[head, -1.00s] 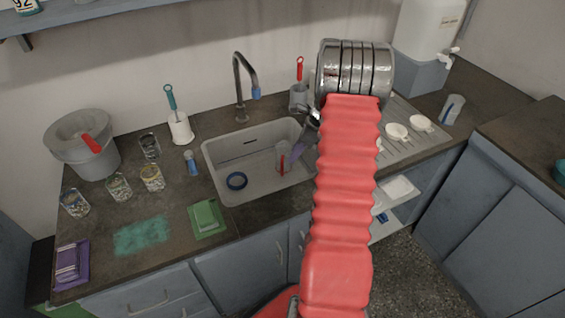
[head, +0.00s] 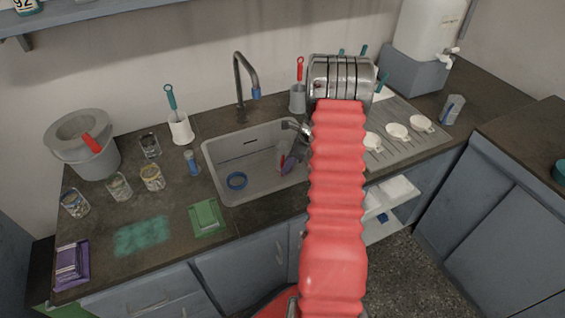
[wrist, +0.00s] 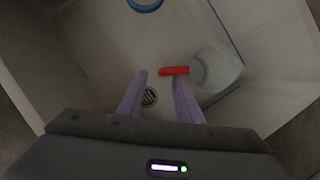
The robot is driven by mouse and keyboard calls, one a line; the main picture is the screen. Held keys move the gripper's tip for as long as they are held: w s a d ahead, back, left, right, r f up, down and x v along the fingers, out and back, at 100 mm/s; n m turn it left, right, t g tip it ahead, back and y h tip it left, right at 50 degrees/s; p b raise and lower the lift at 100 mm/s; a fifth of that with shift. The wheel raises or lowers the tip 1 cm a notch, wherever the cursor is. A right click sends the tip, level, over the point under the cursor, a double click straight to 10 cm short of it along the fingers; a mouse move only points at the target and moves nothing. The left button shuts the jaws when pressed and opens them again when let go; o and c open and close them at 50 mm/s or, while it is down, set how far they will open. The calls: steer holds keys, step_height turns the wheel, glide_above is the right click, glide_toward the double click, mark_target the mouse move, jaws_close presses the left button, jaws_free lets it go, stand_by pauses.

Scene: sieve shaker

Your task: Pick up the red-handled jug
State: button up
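The red-handled jug (wrist: 216,69) is a clear vessel in the sink, right of centre in the wrist view. Its red handle (wrist: 174,71) points left, towards my fingers. In the head view the jug (head: 281,152) is partly hidden by my fingers and arm. My gripper (wrist: 158,78) is open, its two purple fingers apart with nothing between them. The right fingertip appears right at the handle's lower edge; I cannot tell whether they touch. In the head view my gripper (head: 289,164) is low inside the sink, beside the jug.
The sink (head: 222,157) has walls close around my gripper. The tap (head: 240,85) stands behind.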

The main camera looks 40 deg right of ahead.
steer(key=shift+x, duration=2.2)
steer(key=shift+d, duration=0.1)
steer(key=shift+c, duration=0.6)
jaws_close()
